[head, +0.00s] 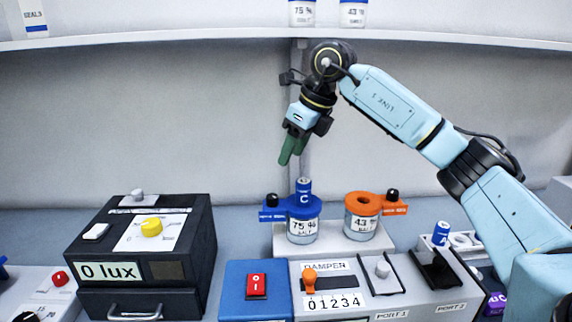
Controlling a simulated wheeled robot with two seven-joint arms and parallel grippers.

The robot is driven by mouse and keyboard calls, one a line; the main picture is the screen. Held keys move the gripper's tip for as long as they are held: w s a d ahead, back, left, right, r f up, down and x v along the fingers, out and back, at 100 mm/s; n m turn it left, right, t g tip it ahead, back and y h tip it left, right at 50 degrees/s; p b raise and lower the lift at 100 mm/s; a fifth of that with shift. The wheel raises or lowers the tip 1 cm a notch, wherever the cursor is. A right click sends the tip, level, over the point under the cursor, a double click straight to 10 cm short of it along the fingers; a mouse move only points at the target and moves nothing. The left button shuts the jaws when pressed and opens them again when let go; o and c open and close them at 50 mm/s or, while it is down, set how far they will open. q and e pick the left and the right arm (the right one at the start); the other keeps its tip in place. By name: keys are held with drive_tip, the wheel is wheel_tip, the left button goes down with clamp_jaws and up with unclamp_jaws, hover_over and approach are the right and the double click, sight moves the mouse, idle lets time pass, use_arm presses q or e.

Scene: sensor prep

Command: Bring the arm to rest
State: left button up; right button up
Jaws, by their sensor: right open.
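My right arm (385,100) comes in from the right and bends down at the wrist. My right gripper (290,152), with green fingers, points down in the air above the jars. It is open, with nothing seen in it, though its fingers overlap from this side. Below it stands a jar with a blue collar marked 75 % (303,230), with a small blue capped piece marked C (304,188) upright in its top. To its right is a jar with an orange collar marked 43 % (361,226). My left gripper is not in view.
A black box reading 0 lux (197,245) stands left. A blue switch box (232,300) and a grey damper box (390,299) stand in front. A blue-capped vial (441,233) is at right. A shelf (200,42) runs along the wall above.

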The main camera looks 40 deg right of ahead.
drive_tip(key=shift+s+r, duration=0.15)
drive_tip(key=shift+r, duration=0.25)
